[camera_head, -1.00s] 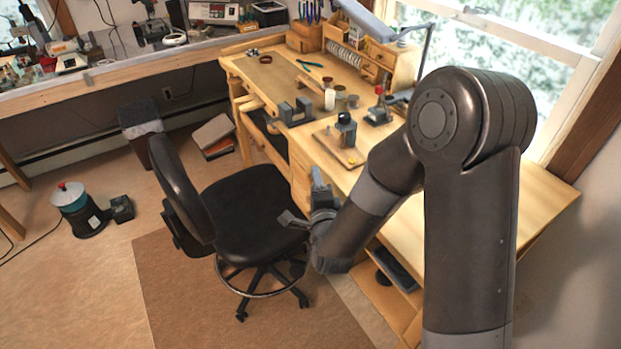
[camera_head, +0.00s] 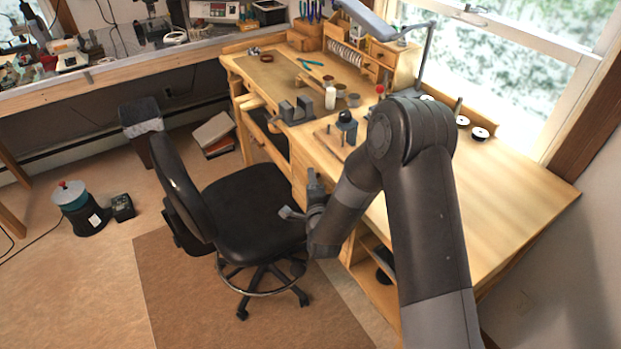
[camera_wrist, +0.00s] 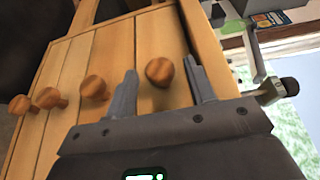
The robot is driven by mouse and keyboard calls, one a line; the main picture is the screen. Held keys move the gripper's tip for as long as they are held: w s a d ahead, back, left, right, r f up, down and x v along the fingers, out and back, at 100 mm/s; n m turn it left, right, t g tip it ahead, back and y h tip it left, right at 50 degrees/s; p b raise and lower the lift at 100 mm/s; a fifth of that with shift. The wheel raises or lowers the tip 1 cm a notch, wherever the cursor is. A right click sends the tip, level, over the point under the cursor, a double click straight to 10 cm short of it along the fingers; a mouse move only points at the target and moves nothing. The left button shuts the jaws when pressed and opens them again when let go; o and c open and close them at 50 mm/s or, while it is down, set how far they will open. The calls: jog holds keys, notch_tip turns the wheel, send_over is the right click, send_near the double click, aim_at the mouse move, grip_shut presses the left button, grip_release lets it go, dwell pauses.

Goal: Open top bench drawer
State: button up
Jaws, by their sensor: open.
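The wooden bench (camera_head: 500,190) stands on the right in the head view. Its column of drawers shows sideways in the wrist view, with several round wooden knobs in a row. The top drawer (camera_wrist: 150,35) lies nearest the bench-top edge and looks shut. Its knob (camera_wrist: 159,72) appears between the two fingers of my gripper (camera_wrist: 162,67), which are open and apart on either side of it. I cannot tell how far the fingertips are from the drawer face. In the head view my gripper (camera_head: 302,197) is beside the bench front, partly hiding the drawers.
A black swivel chair (camera_head: 255,205) stands close left of my gripper. Tools, including a small vise (camera_head: 296,110), stand on the bench top. An open shelf (camera_head: 372,255) sits below. A side bench (camera_head: 120,75) runs along the back left. Floor at the lower left is clear.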

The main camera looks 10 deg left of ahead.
jog(key=shift+x, duration=1.15)
jog(key=shift+c, duration=0.5)
grip_shut()
